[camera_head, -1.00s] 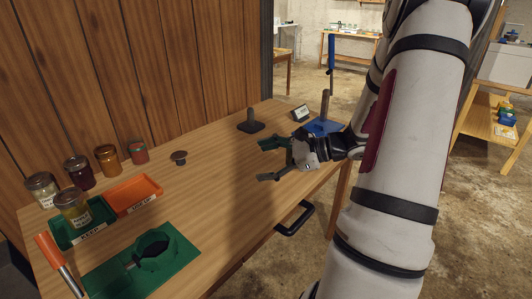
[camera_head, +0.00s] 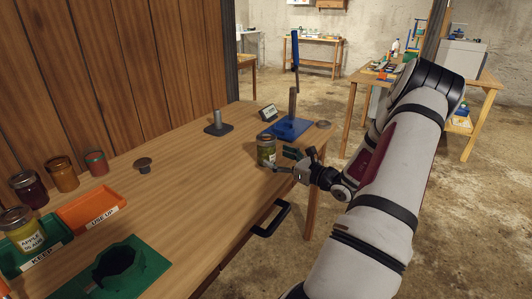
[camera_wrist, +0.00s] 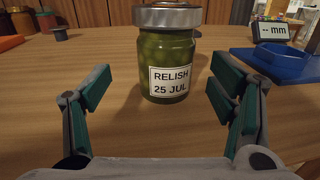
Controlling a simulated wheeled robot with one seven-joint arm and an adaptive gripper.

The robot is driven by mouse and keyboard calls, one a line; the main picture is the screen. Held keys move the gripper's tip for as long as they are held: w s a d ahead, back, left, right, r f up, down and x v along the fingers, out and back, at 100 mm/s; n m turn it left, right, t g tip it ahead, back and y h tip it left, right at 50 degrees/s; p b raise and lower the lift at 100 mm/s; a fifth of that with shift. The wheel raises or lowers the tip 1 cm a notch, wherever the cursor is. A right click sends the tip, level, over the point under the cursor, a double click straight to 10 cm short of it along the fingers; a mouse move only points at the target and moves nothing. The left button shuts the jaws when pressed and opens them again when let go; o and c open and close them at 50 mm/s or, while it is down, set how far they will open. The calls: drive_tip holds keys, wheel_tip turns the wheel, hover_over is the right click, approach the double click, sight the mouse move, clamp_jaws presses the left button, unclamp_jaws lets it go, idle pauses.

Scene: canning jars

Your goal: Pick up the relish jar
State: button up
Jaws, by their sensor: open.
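The relish jar (camera_head: 266,150) stands upright on the table near its right end. In the wrist view the jar (camera_wrist: 166,60) has green contents, a silver lid and a white label reading "RELISH 25 JUL". My gripper (camera_head: 287,160) is beside the jar, low over the table, and points at it. In the wrist view my gripper (camera_wrist: 156,92) is open, with one green-padded finger to each side of the jar's line and the jar a little ahead. Neither finger appears to touch it.
A blue stand (camera_head: 291,128) and a small display (camera_head: 268,112) are behind the jar. A dark post on a base (camera_head: 218,124) stands to the left. Other jars, a green KEEP tray (camera_head: 40,262) and an orange USE UP tray (camera_head: 92,208) are far left.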

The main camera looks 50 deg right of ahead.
sight(274, 144)
drive_tip(key=shift+w+d+b, duration=0.15)
drive_tip(key=shift+w, duration=0.85)
drive_tip(key=shift+w+d+b, duration=0.15)
drive_tip(key=shift+w+d, duration=0.05)
drive_tip(key=shift+w, duration=0.85)
drive_tip(key=shift+w+d+b, duration=0.15)
drive_tip(key=shift+w, duration=0.85)
drive_tip(key=shift+r, duration=0.1)
drive_tip(key=c, duration=1.6)
drive_tip(key=shift+c, duration=0.2)
drive_tip(key=shift+r, duration=0.9)
drive_tip(key=shift+s+r+p, duration=0.2)
drive_tip(key=shift+r+p, duration=0.05)
drive_tip(key=shift+r, duration=0.25)
drive_tip(key=shift+s+r+p, duration=0.15)
drive_tip(key=shift+r+p, duration=0.1)
drive_tip(key=shift+r, duration=0.25)
drive_tip(key=s+a+r+p, duration=0.1)
drive_tip(key=s+a, duration=0.1)
drive_tip(key=s, duration=1.3)
drive_tip(key=shift+a+p, duration=0.35)
